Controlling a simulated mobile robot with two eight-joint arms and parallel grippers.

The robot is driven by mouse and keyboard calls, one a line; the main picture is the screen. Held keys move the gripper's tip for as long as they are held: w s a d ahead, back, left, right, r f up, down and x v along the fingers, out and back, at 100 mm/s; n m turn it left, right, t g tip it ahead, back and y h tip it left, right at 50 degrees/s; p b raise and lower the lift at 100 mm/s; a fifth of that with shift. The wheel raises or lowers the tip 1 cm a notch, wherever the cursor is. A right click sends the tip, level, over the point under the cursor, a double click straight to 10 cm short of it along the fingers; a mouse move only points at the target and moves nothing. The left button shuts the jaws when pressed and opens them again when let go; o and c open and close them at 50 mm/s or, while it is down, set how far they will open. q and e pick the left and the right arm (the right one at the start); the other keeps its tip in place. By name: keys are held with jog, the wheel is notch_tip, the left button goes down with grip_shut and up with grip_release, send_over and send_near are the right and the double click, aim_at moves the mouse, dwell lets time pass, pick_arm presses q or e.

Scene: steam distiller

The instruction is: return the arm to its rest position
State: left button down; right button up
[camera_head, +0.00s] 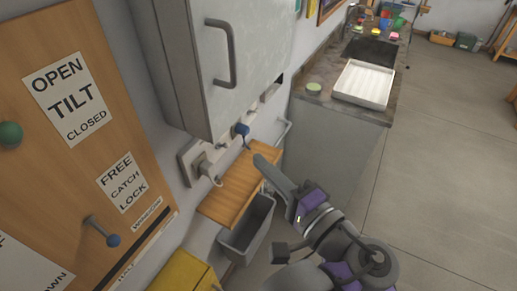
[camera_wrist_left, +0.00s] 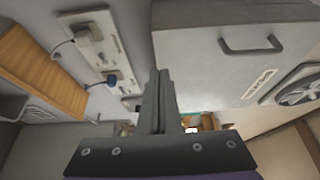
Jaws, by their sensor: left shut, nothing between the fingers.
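My left gripper (camera_head: 258,158) reaches in from the lower right of the head view, its narrow fingers pointing up and left over the wooden shelf. In the left wrist view the fingers of the left gripper (camera_wrist_left: 159,72) are pressed together with nothing between them. A white socket strip (camera_head: 189,160) is on the wall beyond the fingertips. It carries a grey plug (camera_head: 206,168) and a blue plug (camera_head: 240,130). My right gripper is not in view.
A grey cabinet (camera_head: 205,75) with a handle hangs above the strip. The wooden shelf (camera_head: 228,197) lies under the gripper, with a grey bin (camera_head: 250,229) below. A wooden board (camera_head: 70,150) stands left. A counter (camera_head: 345,110) holds a white tray (camera_head: 364,102). Open floor lies right.

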pick_arm(q)
jog(key=a+f+n+g+h, duration=0.2)
jog(key=a+f+g, duration=0.5)
jog(key=a+f, duration=0.7)
jog(key=s+a+f+n+g+h, duration=0.1)
jog(key=s+a+f+n+h, duration=0.1)
jog(key=f+n+h, duration=0.2)
jog(key=s+a+f+n+h, duration=0.2)
jog(key=s+f+n+h, duration=0.1)
jog(key=f, duration=0.6)
jog(key=shift+a+f+n+g+h, duration=0.15)
jog(key=shift+a+n+g+h, duration=0.25)
jog(key=shift+n+h, duration=0.45)
